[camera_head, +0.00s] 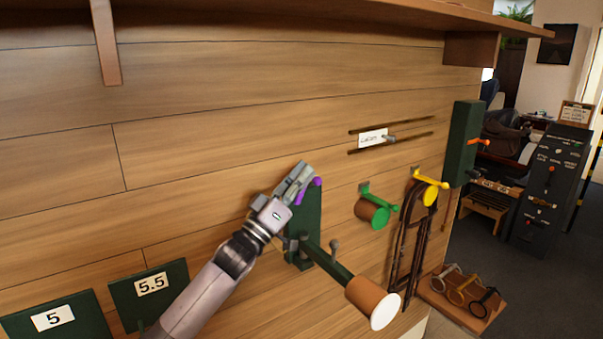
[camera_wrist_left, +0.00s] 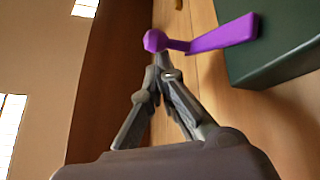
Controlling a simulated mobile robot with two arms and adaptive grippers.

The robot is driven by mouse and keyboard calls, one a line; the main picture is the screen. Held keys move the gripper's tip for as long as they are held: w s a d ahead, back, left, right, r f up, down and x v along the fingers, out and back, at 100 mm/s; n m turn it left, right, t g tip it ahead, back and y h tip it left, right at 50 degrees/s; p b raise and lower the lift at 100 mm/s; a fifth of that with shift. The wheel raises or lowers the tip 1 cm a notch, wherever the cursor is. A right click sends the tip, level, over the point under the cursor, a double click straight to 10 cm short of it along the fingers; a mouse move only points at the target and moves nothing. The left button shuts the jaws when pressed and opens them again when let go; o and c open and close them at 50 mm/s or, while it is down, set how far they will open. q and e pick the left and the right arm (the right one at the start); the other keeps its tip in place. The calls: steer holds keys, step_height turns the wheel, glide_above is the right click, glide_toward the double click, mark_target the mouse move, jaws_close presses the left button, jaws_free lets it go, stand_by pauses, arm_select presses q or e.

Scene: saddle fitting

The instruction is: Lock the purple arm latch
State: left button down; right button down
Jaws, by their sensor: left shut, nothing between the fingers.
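The purple arm latch (camera_head: 317,182) shows as a small knob and lever at the top of a dark green wall bracket (camera_head: 309,215). In the left wrist view the purple latch (camera_wrist_left: 222,36) is a lever with a round knob at its left end, beside the green block (camera_wrist_left: 275,50). My left gripper (camera_head: 304,168) is shut and empty at the latch. In the wrist view its fingertips (camera_wrist_left: 160,68) are just below the knob; I cannot tell whether they touch it. My right gripper is not in view.
A green arm with a brown, white-ended cylinder (camera_head: 372,302) juts from the bracket. To the right are a green-handled peg (camera_head: 376,209), a yellow hook (camera_head: 430,185) with hanging straps and a green box (camera_head: 462,143). Plates marked 5 (camera_head: 55,319) and 5.5 (camera_head: 152,290) are lower left.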

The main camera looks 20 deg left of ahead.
arm_select(q)
steer(key=shift+r, duration=0.1)
steer(key=w+d+p, duration=0.1)
steer(key=w+d+g+p, duration=0.1)
steer(key=shift+w+d+f, duration=0.1)
steer(key=shift+w+f, duration=0.2)
steer(key=shift+f, duration=0.1)
steer(key=w+f+g+p, duration=0.1)
steer(key=p, duration=0.2)
steer(key=w+d+m+g+y+p, duration=0.1)
steer(key=p, duration=0.2)
steer(key=shift+d+f+g, duration=0.25)
steer(key=shift+f+g, duration=0.15)
stand_by(0.4)
stand_by(0.4)
steer(key=v, duration=1.2)
